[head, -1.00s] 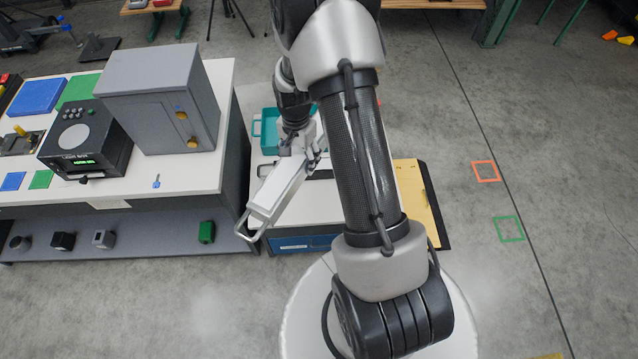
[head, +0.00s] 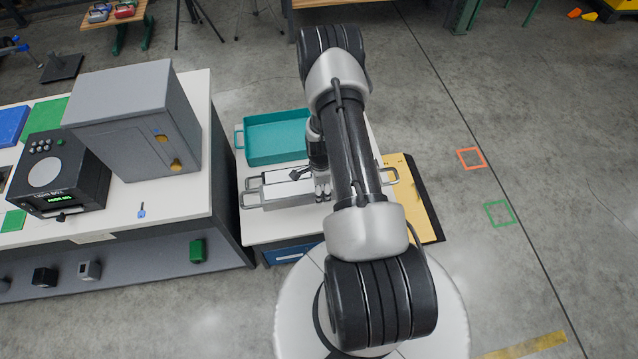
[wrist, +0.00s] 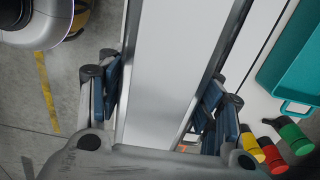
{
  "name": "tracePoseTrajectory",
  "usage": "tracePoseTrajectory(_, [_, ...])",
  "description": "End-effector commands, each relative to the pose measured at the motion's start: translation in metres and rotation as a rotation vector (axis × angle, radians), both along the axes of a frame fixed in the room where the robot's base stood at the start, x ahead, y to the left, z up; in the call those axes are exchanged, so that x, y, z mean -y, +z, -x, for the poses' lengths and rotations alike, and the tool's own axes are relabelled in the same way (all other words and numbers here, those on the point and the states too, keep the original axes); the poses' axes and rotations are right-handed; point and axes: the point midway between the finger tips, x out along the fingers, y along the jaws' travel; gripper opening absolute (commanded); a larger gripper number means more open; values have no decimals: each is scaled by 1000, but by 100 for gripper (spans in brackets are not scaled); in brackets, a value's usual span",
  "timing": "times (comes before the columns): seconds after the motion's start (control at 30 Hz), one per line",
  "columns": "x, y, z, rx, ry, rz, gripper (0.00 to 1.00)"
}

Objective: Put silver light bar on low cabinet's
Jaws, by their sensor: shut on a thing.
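The silver light bar (head: 279,188) is long and flat, with a loop handle at each end. My gripper (head: 319,183) is shut on it near the middle. The bar lies nearly level across the view, over the white top of the low cabinet (head: 262,229), which has a blue drawer front. I cannot tell whether the bar touches the top. In the wrist view the bar (wrist: 165,70) runs between the two finger pads of my gripper (wrist: 163,95). My arm hides part of the bar and cabinet.
A teal tray (head: 276,157) stands on the cabinet top behind the bar. A yellow board (head: 412,195) lies at the right. The white bench with a grey box (head: 135,115) and black light box (head: 62,172) is at the left. Coloured cylinders (wrist: 290,137) show in the wrist view.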

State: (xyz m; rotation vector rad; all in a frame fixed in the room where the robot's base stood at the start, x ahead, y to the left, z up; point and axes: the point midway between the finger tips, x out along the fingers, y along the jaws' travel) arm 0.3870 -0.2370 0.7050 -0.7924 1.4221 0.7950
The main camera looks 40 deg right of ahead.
Motion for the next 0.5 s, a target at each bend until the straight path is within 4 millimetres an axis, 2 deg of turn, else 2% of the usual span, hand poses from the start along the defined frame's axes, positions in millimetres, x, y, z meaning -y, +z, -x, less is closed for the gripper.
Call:
tracePoseTrajectory(0.03, [1, -13, -1, 2, 1, 1, 0])
tracePoseTrajectory(0.3, [1, -67, -2, 3, 2, 2, 0])
tracePoseTrajectory(0.5, [1, -92, -3, 4, 2, 3, 0])
